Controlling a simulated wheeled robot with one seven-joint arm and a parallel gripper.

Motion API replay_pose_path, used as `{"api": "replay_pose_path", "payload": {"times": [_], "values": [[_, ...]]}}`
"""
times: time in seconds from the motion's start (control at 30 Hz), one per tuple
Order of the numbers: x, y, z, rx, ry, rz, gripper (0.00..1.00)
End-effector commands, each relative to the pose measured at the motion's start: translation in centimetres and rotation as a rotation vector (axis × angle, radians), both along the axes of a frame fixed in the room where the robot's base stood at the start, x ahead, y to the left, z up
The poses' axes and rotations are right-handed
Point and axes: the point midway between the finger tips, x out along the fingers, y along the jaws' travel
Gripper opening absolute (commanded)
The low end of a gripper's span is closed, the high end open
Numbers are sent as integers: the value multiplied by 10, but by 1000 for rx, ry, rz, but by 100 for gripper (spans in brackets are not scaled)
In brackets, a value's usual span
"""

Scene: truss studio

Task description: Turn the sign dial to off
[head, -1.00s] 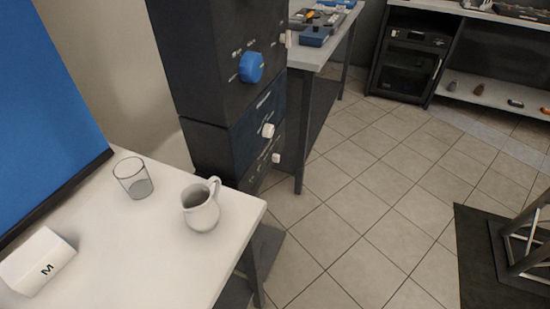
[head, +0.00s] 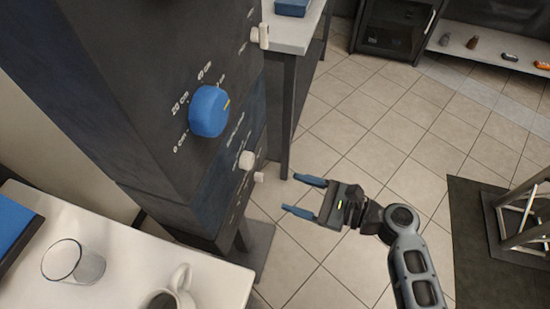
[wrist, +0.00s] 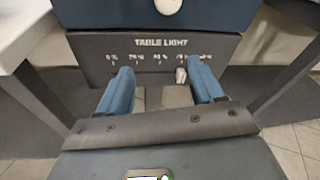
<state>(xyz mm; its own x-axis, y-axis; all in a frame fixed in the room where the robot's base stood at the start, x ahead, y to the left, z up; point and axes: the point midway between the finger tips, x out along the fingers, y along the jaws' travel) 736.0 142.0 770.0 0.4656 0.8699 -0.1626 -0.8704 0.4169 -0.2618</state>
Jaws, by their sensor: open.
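A dark control column carries several dials, and I cannot read which one is labelled for the sign. A white knob (head: 246,159) sits on the blue middle panel; it also shows at the top edge of the wrist view (wrist: 168,6). Below it, a smaller white knob (head: 259,177) is on the panel marked TABLE LIGHT, seen in the wrist view (wrist: 181,75) toward the right of its scale. A large blue dial (head: 209,111) with centimetre marks is higher up. My gripper (head: 303,195) is open and empty, right of the lower knobs and apart from them. Its blue fingers (wrist: 160,85) point at the TABLE LIGHT panel.
Another white knob (head: 259,36) is higher on the column. A white table (head: 130,235) with a glass (head: 73,263) and a jug (head: 168,300) stands at the left front. A workbench (head: 293,30) stands behind the column. Tiled floor (head: 365,140) is open to the right.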

Motion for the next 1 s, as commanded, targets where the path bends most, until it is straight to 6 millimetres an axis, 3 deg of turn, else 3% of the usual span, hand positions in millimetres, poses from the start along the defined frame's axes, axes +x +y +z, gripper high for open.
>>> {"api": "replay_pose_path", "payload": {"times": [0.1,0.23,0.7,1.0], "values": [[21,12,29,137,45,52,67],[29,18,43,206,70,83,67],[53,75,46,218,74,90,67],[59,90,45,216,73,86,67]]}}
